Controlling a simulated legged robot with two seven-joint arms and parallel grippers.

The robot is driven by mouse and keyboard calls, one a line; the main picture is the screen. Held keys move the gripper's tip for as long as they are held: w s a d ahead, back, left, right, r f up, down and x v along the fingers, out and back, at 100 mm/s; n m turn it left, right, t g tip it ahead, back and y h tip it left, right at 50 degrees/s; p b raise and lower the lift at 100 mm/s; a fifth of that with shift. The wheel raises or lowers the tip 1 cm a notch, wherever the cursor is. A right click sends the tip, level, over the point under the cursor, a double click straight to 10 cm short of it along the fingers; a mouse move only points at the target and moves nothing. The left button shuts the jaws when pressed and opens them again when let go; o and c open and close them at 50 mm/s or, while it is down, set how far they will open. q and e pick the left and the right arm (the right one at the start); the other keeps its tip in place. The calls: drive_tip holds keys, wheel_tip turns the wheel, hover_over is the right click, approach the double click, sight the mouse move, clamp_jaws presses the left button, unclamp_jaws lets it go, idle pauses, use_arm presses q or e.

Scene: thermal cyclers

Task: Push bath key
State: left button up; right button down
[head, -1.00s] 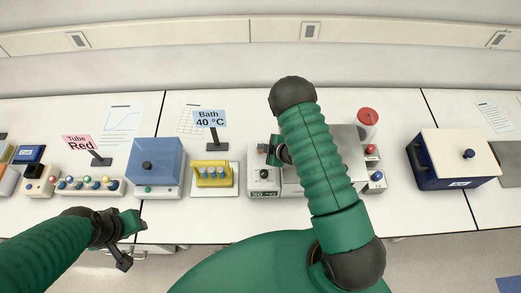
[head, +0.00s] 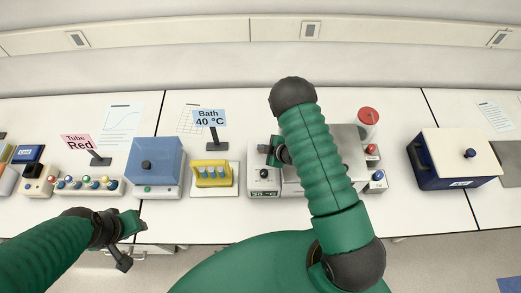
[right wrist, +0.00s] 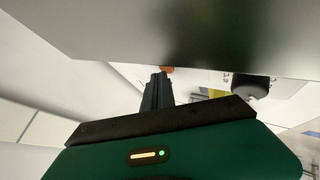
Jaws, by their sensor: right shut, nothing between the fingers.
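The metal bath (head: 346,141) stands in the middle of the bench, largely covered by my right arm. Its front-left control panel (head: 264,181) has a dark knob and a small lit green display, too small to read surely. A sign (head: 209,118) reads "Bath 40 °C". My right gripper (head: 268,150) is shut and empty above the panel's back edge, beside the bath. I cannot tell whether it touches anything. In the right wrist view its dark fingers (right wrist: 158,90) are together, with a small orange-red thing (right wrist: 167,69) beyond. My left gripper (head: 136,224) hangs at the bench's front edge.
Right of the bath are a red-capped jar (head: 368,123), a red button (head: 372,150) and a blue button (head: 377,176). Left are a yellow tube rack (head: 213,174) and a blue box (head: 156,163). A dark blue, cream-lidded box (head: 459,158) stands further right.

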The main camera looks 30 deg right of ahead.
drive_tip(key=shift+r+p, duration=0.3)
drive_tip(key=shift+r, duration=0.3)
wheel_tip(320, 180, up, 6)
drive_tip(key=p, duration=0.4)
drive_tip(key=shift+p, duration=0.3)
